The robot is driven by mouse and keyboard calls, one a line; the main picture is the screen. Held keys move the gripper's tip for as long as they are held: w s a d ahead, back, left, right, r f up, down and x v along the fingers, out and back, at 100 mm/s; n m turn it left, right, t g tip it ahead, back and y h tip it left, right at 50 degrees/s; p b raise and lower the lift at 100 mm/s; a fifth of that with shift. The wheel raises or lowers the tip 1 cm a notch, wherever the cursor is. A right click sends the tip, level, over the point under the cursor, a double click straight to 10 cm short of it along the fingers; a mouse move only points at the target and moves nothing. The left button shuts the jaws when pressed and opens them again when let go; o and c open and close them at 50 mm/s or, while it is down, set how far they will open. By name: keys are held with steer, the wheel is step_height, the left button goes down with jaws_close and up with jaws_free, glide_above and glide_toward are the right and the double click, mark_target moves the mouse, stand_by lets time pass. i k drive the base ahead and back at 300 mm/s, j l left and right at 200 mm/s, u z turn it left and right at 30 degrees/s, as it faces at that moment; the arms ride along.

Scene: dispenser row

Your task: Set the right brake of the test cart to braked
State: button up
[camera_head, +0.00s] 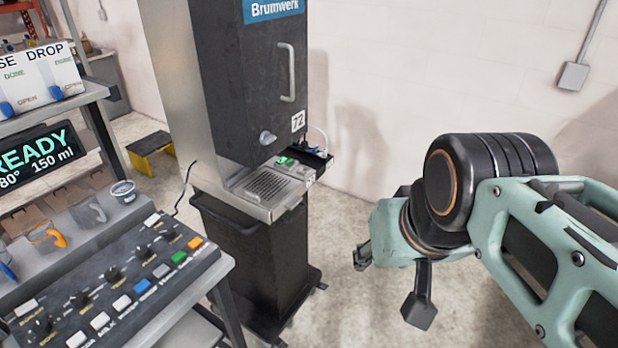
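A black wheeled base (262,262) under the tall dispenser has small casters at floor level, one of them at its right corner (319,286). This may be the test cart, but no label in view says so. A grey metal frame (90,118) with panels and a control board stands at the left. I cannot make out a brake lever or its setting on either. My gripper (362,256) shows only partly at the left end of my arm, above the floor right of the black base and apart from it. Its fingers are small and mostly hidden by the wrist.
The dispenser (228,100) has a door handle (288,72) and a drip tray (268,190) that juts forward. A control board (110,285) with knobs and coloured buttons fills the lower left. A yellow step stool (152,153) stands behind. The floor (345,215) right of the base is clear.

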mark_target(323, 286)
steer(key=k+l+u, duration=0.15)
steer(key=l, duration=0.25)
steer(key=l+u, duration=0.1)
steer(key=l, duration=0.25)
steer(key=j+z, duration=0.25)
steer(key=j, duration=0.35)
steer(key=j+z, duration=0.2)
steer(key=j, duration=0.4)
steer(key=i+j+u, duration=0.1)
steer(key=j+u, duration=0.4)
steer(key=j, duration=0.15)
steer(key=i+l+u, duration=0.1)
steer(key=u, duration=0.5)
steer(key=i+l+u, duration=0.1)
steer(key=l+u, duration=0.4)
steer(key=l, duration=0.25)
